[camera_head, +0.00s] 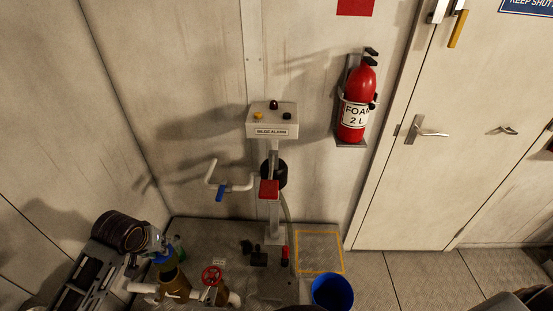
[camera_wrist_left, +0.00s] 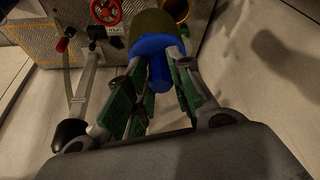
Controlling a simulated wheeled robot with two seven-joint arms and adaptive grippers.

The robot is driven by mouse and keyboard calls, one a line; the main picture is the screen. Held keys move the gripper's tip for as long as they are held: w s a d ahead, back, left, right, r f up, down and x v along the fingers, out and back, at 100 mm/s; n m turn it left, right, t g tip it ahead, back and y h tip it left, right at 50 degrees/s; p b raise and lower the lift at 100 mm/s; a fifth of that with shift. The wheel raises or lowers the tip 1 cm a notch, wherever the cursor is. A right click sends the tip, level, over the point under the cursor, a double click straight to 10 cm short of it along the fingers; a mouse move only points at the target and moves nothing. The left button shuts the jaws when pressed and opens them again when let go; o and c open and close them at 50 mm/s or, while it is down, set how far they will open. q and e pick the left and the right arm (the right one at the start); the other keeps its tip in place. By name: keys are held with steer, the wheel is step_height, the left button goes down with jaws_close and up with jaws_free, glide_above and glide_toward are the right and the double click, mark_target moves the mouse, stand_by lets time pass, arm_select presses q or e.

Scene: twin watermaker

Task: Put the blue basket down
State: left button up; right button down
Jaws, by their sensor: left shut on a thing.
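The blue basket (camera_head: 165,258) is at lower left in the head view. Its blue top, with a blue stub, and darker olive body (camera_wrist_left: 152,23) show in the left wrist view. My left gripper (camera_head: 160,246) is shut on the blue part, its green-padded fingers (camera_wrist_left: 153,88) on either side. The basket is close to a brass pot (camera_head: 177,284), whose open rim shows beside it in the wrist view (camera_wrist_left: 176,9). I cannot tell the exact gap between them. My right gripper is not in view.
A red handwheel (camera_head: 212,275) and white pipes are beside the brass pot. A yellow-outlined square (camera_head: 341,253) on the deck looks empty. A blue bucket (camera_head: 333,293) stands in front of it. The bilge alarm post (camera_head: 274,225) rises behind.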

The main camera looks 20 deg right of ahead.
mark_target(162, 258)
arm_select(q)
steer(key=shift+s+d+f+b, duration=0.15)
steer(key=shift+s+f+b, duration=0.25)
steer(key=shift+f, duration=0.45)
steer(key=shift+s+d+f+b, duration=0.1)
steer(key=shift+s+f+b, duration=0.1)
steer(key=shift+s+f, duration=0.45)
